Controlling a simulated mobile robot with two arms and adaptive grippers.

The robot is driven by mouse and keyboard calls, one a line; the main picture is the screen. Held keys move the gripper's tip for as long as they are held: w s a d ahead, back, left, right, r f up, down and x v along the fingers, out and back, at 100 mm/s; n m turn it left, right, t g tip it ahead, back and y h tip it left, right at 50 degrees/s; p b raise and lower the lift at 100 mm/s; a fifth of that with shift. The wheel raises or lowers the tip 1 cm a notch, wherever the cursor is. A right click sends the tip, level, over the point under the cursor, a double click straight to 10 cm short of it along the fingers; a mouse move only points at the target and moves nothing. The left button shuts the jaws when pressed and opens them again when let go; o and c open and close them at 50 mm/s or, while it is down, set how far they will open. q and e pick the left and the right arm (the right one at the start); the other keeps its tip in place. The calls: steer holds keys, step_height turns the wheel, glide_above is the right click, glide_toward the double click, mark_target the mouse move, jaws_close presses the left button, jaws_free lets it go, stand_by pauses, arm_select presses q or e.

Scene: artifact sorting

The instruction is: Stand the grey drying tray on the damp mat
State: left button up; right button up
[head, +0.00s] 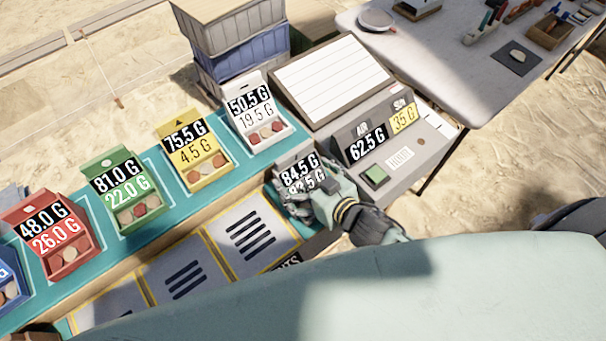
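The grey drying tray (290,156) is at the right end of the row of trays, with a label reading 84.5 G above a second, partly covered figure. My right gripper (303,202) is at its front, fingers closed around its lower part; they hide its contents and base. I cannot tell whether the tray touches the surface below. No mat is clearly marked as damp; grey panels (205,268) with yellow borders and black stripes lie in front of the row. My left gripper is not in view.
White (283,133), yellow (217,178), green (110,205) and red (88,259) trays stand on a teal strip to the left. A console (410,160) reading 62.5 G stands close on the right, a white lined board (335,80) behind. Stacked crates (240,65) stand farther back.

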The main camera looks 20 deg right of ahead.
steer(key=shift+r, duration=0.1)
steer(key=shift+s+d, duration=0.1)
steer(key=shift+s, duration=0.1)
steer(key=b+v, duration=0.1)
steer(key=v, duration=0.9)
steer(key=shift+v, duration=0.85)
